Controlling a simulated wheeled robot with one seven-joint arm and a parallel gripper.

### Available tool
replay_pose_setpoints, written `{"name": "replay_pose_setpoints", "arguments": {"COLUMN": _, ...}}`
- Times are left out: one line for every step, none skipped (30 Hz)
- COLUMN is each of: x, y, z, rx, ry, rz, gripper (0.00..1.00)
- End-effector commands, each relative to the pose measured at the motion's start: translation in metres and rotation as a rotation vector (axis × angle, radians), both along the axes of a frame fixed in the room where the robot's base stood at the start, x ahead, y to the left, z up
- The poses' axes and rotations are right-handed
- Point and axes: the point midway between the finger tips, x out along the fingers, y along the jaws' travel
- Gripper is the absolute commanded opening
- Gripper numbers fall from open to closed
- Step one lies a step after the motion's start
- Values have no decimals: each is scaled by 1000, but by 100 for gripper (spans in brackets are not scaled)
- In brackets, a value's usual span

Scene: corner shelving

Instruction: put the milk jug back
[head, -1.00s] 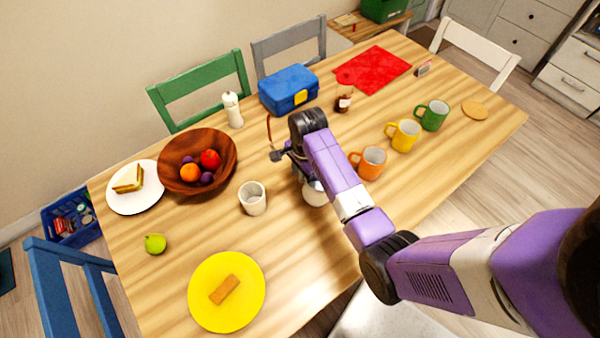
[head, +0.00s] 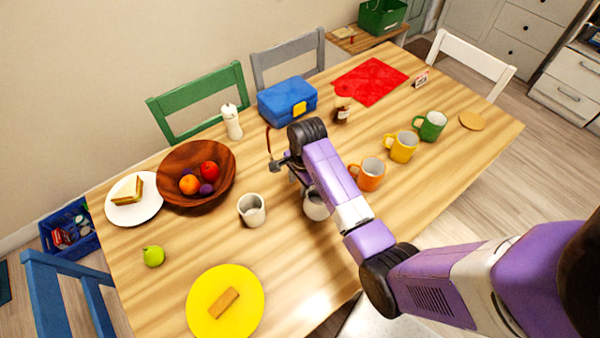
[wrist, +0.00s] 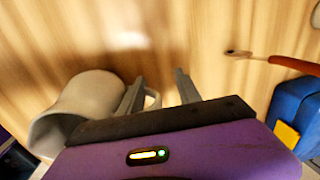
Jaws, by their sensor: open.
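A white handled vessel, seemingly the milk jug (head: 316,206), stands on the table beneath my arm, partly hidden by it. In the wrist view the jug (wrist: 85,105) is at the left, with its mouth at the lower left and its handle toward my fingers. My gripper (wrist: 160,80) is open, with the handle showing between its two fingers. I cannot tell whether a finger touches it. In the head view my gripper (head: 296,176) is mostly hidden by the arm. Another whitish cup or jug (head: 252,211) stands to the left.
Orange (head: 367,175), yellow (head: 402,147) and green (head: 431,126) mugs stand to the right. A blue lunch box (head: 287,102) and a thin red-brown item (wrist: 285,62) lie beyond my gripper. A fruit bowl (head: 172,196) and yellow plate (head: 205,312) are left.

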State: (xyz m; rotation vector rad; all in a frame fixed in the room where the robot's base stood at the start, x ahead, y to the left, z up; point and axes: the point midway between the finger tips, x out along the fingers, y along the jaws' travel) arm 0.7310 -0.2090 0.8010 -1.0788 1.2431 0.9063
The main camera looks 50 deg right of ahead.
Motion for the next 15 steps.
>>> {"name": "replay_pose_setpoints", "arguments": {"x": 0, "y": 0, "z": 9, "rx": -2, "ry": -5, "rz": 1, "gripper": 41}}
{"name": "replay_pose_setpoints", "arguments": {"x": 0, "y": 0, "z": 14, "rx": -2, "ry": -5, "rz": 1, "gripper": 41}}
{"name": "replay_pose_setpoints", "arguments": {"x": -1, "y": 0, "z": 22, "rx": -3, "ry": -5, "rz": 1, "gripper": 41}}
{"name": "replay_pose_setpoints", "arguments": {"x": -2, "y": 0, "z": 29, "rx": -4, "ry": -6, "rz": 1, "gripper": 41}}
{"name": "replay_pose_setpoints", "arguments": {"x": -3, "y": 1, "z": 35, "rx": -3, "ry": -6, "rz": 0, "gripper": 41}}
{"name": "replay_pose_setpoints", "arguments": {"x": -3, "y": 1, "z": 44, "rx": -4, "ry": -7, "rz": 0, "gripper": 41}}
{"name": "replay_pose_setpoints", "arguments": {"x": -4, "y": 1, "z": 50, "rx": -4, "ry": -7, "rz": 0, "gripper": 41}}
{"name": "replay_pose_setpoints", "arguments": {"x": -6, "y": 1, "z": 56, "rx": -3, "ry": -6, "rz": 0, "gripper": 41}}
{"name": "replay_pose_setpoints", "arguments": {"x": -6, "y": 1, "z": 64, "rx": -4, "ry": -7, "rz": 0, "gripper": 41}}
{"name": "replay_pose_setpoints", "arguments": {"x": -7, "y": 2, "z": 70, "rx": -4, "ry": -6, "rz": 0, "gripper": 41}}
{"name": "replay_pose_setpoints", "arguments": {"x": -8, "y": 2, "z": 75, "rx": -4, "ry": -6, "rz": 1, "gripper": 41}}
{"name": "replay_pose_setpoints", "arguments": {"x": -9, "y": 2, "z": 82, "rx": -4, "ry": -6, "rz": 1, "gripper": 41}}
{"name": "replay_pose_setpoints", "arguments": {"x": -9, "y": 3, "z": 87, "rx": -3, "ry": -5, "rz": 1, "gripper": 41}}
{"name": "replay_pose_setpoints", "arguments": {"x": -10, "y": 3, "z": 91, "rx": -4, "ry": -6, "rz": 1, "gripper": 41}}
{"name": "replay_pose_setpoints", "arguments": {"x": -10, "y": 3, "z": 96, "rx": -4, "ry": -5, "rz": 1, "gripper": 41}}
